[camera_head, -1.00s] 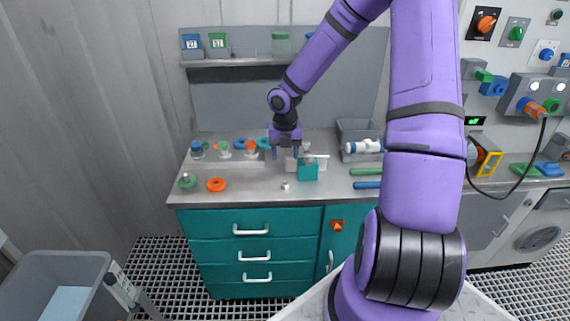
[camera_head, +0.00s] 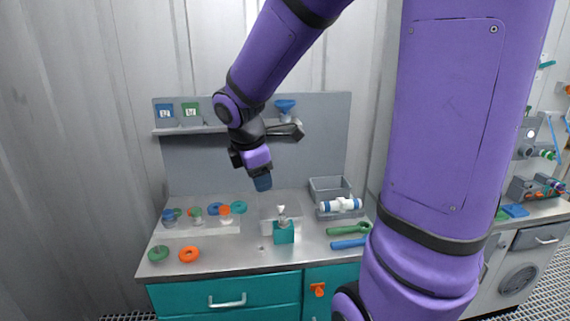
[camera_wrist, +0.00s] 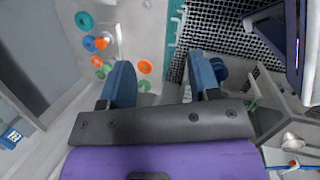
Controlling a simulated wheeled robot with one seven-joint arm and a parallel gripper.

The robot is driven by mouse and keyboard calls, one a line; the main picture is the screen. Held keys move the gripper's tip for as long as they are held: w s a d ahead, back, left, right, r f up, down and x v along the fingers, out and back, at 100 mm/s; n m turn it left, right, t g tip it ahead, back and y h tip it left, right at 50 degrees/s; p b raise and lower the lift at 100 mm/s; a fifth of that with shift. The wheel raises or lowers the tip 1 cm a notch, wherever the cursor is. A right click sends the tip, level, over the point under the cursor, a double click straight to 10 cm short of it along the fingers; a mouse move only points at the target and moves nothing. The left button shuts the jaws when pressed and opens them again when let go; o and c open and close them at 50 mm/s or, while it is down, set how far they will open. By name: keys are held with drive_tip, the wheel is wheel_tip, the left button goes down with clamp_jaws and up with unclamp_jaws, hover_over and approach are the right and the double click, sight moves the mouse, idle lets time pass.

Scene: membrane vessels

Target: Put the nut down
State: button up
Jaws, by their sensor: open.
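My gripper (camera_head: 262,184) is open and raised above the bench, in front of the back panel. Several ring-shaped nuts lie on the bench, and I cannot tell which one is meant. An orange ring (camera_head: 189,254) and a green ring (camera_head: 158,253) lie at the front left. They also show in the wrist view, orange (camera_wrist: 145,66) and green (camera_wrist: 145,86).
A teal block (camera_head: 284,233) with a pale piece on top stands mid-bench. A white-and-blue cylinder (camera_head: 340,204) lies before a grey bin (camera_head: 329,188). Green (camera_head: 349,228) and blue (camera_head: 350,243) wrenches lie at right. A shelf (camera_head: 190,128) spans the back panel. The front middle is mostly clear.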

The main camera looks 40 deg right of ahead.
drive_tip(key=s+a+r+m+t+y, duration=0.1)
drive_tip(key=s+a+r+m+t, duration=0.1)
drive_tip(key=s+r+m, duration=0.3)
drive_tip(key=s+a+r+m+t+y, duration=0.2)
drive_tip(key=s+a+r+m, duration=0.2)
drive_tip(key=s+m, duration=0.4)
drive_tip(key=s+r, duration=0.1)
drive_tip(key=s, duration=0.2)
drive_tip(key=shift+a+m, duration=0.3)
drive_tip(key=shift+a, duration=0.05)
